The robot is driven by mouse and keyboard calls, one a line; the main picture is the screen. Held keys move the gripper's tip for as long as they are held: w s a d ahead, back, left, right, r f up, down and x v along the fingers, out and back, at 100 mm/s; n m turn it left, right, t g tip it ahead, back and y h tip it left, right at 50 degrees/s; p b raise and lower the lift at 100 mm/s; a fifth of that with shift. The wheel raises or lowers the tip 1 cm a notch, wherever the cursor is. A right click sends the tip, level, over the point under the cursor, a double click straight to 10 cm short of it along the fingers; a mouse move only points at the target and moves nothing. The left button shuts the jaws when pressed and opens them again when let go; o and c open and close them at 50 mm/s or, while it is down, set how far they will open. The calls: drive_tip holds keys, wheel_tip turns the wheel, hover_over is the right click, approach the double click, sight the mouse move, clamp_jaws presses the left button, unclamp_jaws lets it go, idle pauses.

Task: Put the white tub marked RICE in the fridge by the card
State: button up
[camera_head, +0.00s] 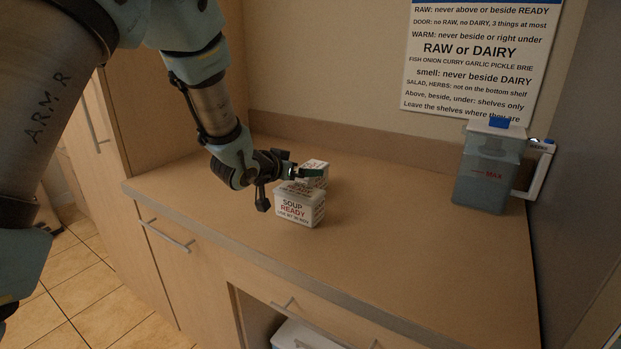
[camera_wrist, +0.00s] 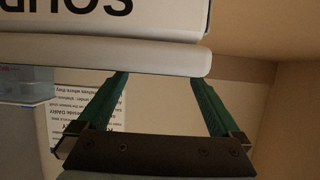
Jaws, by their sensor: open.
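No label reading RICE is legible. A white tub marked SOUP READY (camera_head: 300,210) stands on the counter; its side and lid rim fill the top of the wrist view (camera_wrist: 110,58), upside down. A second white tub with a printed label (camera_head: 314,167) stands behind it, partly hidden by the soup tub and my gripper; its name is unreadable. My gripper (camera_head: 304,173) is open, its green fingers just above and behind the soup tub. In the wrist view the soup tub's lid hides the fingertips, so I cannot tell what is between them. The card (camera_head: 480,60) hangs on the wall. No fridge interior shows.
A lidded clear jug (camera_head: 484,170) with a white handle stands at the counter's right end, beside a dark grey upright panel (camera_head: 590,170). A white-lidded box (camera_head: 300,336) sits in an opening below the counter (camera_head: 420,250). The counter's front right is clear.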

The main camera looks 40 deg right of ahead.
sight(321, 182)
drive_tip(key=shift+f+p+x, duration=0.25)
drive_tip(key=shift+p+x, duration=0.55)
drive_tip(key=shift+x, duration=1.3)
drive_tip(key=shift+w+a, duration=0.1)
drive_tip(key=shift+a, duration=0.05)
drive_tip(key=shift+c, duration=0.4)
clamp_jaws()
